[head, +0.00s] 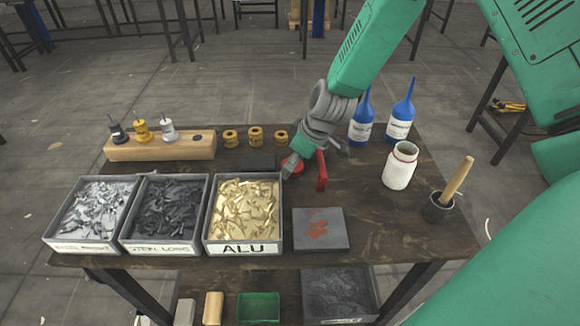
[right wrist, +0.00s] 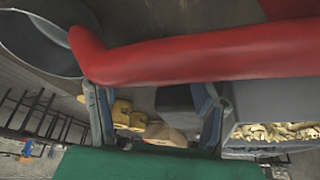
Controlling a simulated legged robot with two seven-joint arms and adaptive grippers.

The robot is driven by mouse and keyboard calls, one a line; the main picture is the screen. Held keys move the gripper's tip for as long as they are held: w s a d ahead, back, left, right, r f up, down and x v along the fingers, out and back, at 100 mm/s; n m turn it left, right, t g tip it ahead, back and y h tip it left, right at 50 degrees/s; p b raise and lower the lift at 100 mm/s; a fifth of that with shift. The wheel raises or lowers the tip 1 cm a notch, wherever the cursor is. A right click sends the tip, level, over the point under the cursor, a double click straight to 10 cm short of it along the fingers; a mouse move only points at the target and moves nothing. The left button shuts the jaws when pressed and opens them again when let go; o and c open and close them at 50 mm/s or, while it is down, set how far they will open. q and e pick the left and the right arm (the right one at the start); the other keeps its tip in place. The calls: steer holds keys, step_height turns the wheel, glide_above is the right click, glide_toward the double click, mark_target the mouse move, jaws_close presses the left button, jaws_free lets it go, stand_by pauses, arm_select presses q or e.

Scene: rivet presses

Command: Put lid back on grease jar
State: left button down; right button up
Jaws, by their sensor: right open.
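The white grease jar (head: 398,168) stands upright on the right half of the table in the head view, its round mouth uncovered. A small red piece (head: 294,168), which may be the lid, lies behind the tray of brass-coloured rivets, partly hidden by my right gripper. My right gripper (head: 296,158) is low over the table at this piece, left of the jar. In the right wrist view my right gripper (right wrist: 155,112) has its fingers apart with nothing visibly held. A red bar (right wrist: 200,55) crosses close to that camera. My left gripper is in neither view.
Rivet trays (head: 165,212) line the left front, beside a grey pad (head: 320,230) with reddish smears. Blue bottles (head: 399,121) stand behind the jar; a dark pot with a wooden handle (head: 457,179) is right of it. An upright red part (head: 321,171) is by the gripper.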

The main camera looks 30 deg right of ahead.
steer(key=shift+w+d+f, duration=0.15)
steer(key=shift+f, duration=0.25)
steer(key=shift+d+f, duration=0.1)
steer(key=shift+d, duration=0.15)
steer(key=shift+a, duration=0.2)
steer(key=c, duration=0.4)
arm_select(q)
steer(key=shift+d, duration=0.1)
arm_select(e)
steer(key=shift+a, duration=0.2)
steer(key=shift+c, duration=0.3)
steer(key=shift+d+r, duration=0.1)
steer(key=shift+r, duration=0.2)
step_height(320, 180, up, 9)
steer(key=shift+f+p, duration=0.15)
steer(key=shift+p, duration=0.5)
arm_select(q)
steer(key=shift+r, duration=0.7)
arm_select(e)
steer(key=shift+r, duration=0.5)
